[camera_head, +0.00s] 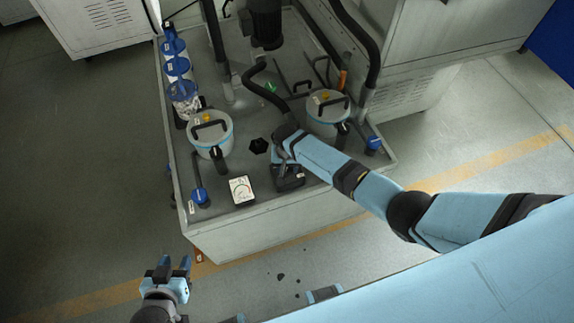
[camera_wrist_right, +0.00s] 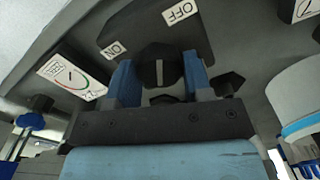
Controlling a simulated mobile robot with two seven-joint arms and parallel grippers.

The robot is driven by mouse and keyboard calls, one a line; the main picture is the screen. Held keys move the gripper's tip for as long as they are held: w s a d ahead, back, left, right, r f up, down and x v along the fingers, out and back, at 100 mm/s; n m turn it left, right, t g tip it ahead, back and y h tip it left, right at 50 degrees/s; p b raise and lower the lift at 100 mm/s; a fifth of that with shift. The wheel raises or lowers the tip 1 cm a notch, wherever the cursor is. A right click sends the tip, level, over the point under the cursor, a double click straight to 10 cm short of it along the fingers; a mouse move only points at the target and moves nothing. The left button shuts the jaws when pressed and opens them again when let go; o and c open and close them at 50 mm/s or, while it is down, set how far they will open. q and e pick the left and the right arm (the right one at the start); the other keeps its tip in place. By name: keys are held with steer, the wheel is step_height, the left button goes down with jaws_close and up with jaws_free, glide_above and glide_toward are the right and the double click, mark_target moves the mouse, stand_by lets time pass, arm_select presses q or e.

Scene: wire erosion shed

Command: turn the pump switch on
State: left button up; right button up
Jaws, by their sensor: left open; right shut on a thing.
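The pump switch is a black box (camera_head: 291,184) on the tank top. In the right wrist view its black knob (camera_wrist_right: 150,74) carries a pale line that stands upright in the picture, pointing between the ON label (camera_wrist_right: 113,50) at left and the OFF label (camera_wrist_right: 180,11) at upper right. My right gripper (camera_wrist_right: 160,78) is shut on the knob, one blue finger on each side. In the head view my right arm partly covers the switch, and its knob is hidden. My left gripper (camera_head: 175,268) is open and empty, over the floor in front of the tank.
A dial gauge (camera_head: 241,190) stands left of the switch. Lidded filter canisters (camera_head: 209,133) (camera_head: 327,112) stand on both sides. A black hexagonal knob (camera_head: 258,146) sits behind. Blue-capped cylinders (camera_head: 178,69) line the left edge.

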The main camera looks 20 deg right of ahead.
steer(key=shift+r+n+p, duration=0.15)
steer(key=shift+n+p, duration=0.35)
steer(key=shift+n, duration=0.5)
steer(key=n, duration=0.2)
steer(key=shift+n+p, duration=0.4)
steer(key=n, duration=0.3)
steer(key=shift+p, duration=0.35)
steer(key=shift+n, duration=1.9)
steer(key=o, duration=0.9)
steer(key=shift+o, duration=0.2)
